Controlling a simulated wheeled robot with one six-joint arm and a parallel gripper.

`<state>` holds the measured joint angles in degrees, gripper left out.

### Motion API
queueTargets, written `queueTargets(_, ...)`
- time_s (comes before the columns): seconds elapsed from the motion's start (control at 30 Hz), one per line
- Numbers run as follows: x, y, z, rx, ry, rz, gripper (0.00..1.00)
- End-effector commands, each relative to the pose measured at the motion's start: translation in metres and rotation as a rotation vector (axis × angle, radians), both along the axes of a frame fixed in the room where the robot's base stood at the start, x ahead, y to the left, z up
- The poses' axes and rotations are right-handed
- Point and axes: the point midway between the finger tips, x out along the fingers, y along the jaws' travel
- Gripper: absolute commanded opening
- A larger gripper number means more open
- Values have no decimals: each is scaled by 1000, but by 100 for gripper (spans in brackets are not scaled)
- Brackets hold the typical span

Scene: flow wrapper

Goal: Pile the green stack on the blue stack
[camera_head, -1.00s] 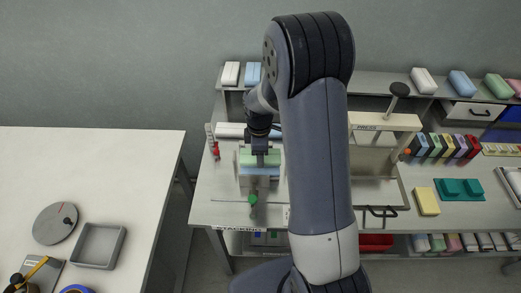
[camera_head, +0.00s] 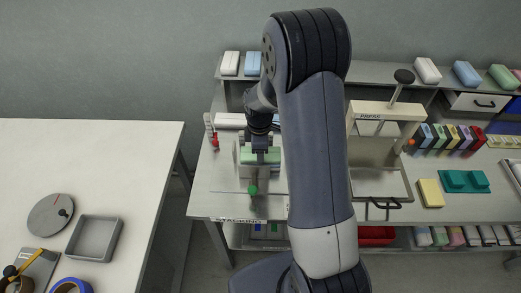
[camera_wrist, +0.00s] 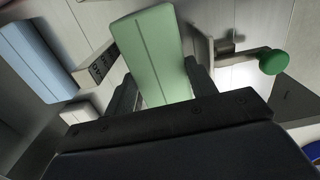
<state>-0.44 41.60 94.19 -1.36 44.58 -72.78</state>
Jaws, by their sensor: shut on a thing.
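My gripper (camera_head: 259,149) is shut on the green stack (camera_wrist: 157,50), a pale green block with a lengthwise seam, with a finger on each side in the wrist view. In the head view the green stack (camera_head: 273,156) is at the metal stacking fixture, partly behind my gripper.
The fixture has a green knob (camera_head: 253,190), also near in the wrist view (camera_wrist: 273,62). White (camera_head: 230,63) and blue (camera_head: 253,63) blocks sit on the shelf behind. The press (camera_head: 386,112) stands to the right. A grey tray (camera_head: 94,238) is on the left table.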

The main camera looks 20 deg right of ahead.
Motion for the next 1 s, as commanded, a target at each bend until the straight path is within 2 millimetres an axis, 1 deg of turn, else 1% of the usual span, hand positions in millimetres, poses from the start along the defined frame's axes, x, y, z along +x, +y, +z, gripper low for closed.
queueTargets(0.47,0,0,-4,0,0,0,32)
queueTargets(0.5,0,0,-4,0,0,0,56)
queueTargets(0.77,0,0,-4,0,0,0,78)
queueTargets(1.0,-1,0,-4,1,2,0,79)
